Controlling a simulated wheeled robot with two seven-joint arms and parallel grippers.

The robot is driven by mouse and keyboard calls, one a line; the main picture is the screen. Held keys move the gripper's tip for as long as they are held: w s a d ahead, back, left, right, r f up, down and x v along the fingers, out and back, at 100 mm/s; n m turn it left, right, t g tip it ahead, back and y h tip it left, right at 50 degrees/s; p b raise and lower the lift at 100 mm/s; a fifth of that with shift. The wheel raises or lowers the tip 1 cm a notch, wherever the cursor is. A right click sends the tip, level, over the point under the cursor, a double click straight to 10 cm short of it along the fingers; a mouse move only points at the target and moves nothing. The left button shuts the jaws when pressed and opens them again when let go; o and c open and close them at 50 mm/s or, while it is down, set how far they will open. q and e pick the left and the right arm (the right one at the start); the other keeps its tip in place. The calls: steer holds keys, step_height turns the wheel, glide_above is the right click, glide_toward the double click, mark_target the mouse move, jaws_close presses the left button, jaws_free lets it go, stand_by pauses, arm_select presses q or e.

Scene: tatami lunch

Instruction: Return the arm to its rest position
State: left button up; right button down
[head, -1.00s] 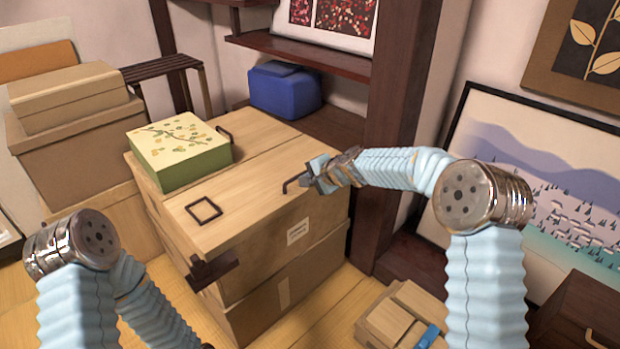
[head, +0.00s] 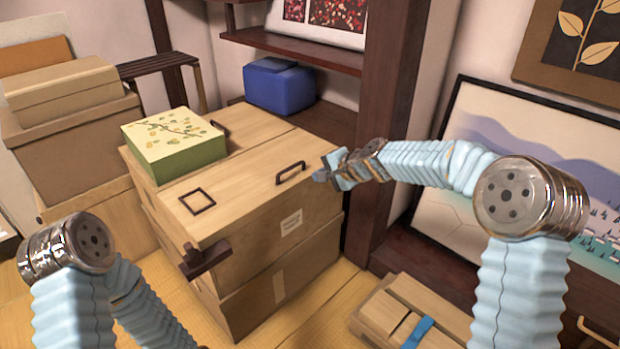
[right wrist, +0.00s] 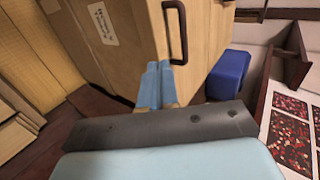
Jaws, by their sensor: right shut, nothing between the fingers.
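My right gripper (head: 328,176) is shut and empty, just off the right edge of the wooden chest (head: 240,235) in the head view. In the right wrist view its blue fingers (right wrist: 158,85) lie together, in front of the chest's side and near a dark handle (right wrist: 176,32). That handle (head: 290,173) stands on the chest's lid in the head view, apart from the gripper. My left arm (head: 75,260) comes in at the lower left. Its gripper is not in view.
A green patterned box (head: 175,158) sits on the chest. A blue bin (head: 280,90) stands on the dark shelf behind, beside a dark post (head: 385,120). A framed picture (head: 480,120) leans at the right. A wooden box with a blue band (head: 415,332) lies low in front.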

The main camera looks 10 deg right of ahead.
steer(key=v, duration=0.4)
steer(key=s+f+n+g+h, duration=0.1)
steer(key=s+f+n+g, duration=0.1)
steer(key=s+f, duration=0.8)
steer(key=s+f+n+g+h, duration=0.2)
steer(key=s+f, duration=0.2)
steer(key=f, duration=1.2)
steer(key=s+f+n+g, duration=0.1)
steer(key=s+f, duration=0.2)
steer(key=s, duration=0.4)
steer(key=s+a+f+n+g, duration=0.1)
steer(key=s+f+n, duration=0.1)
steer(key=s+f, duration=0.2)
steer(key=s+f+n+g, duration=0.1)
steer(key=s+f, duration=0.2)
steer(key=s, duration=0.7)
steer(key=shift+a+f+n+g+y, duration=0.25)
steer(key=shift+f+n+g+y, duration=0.05)
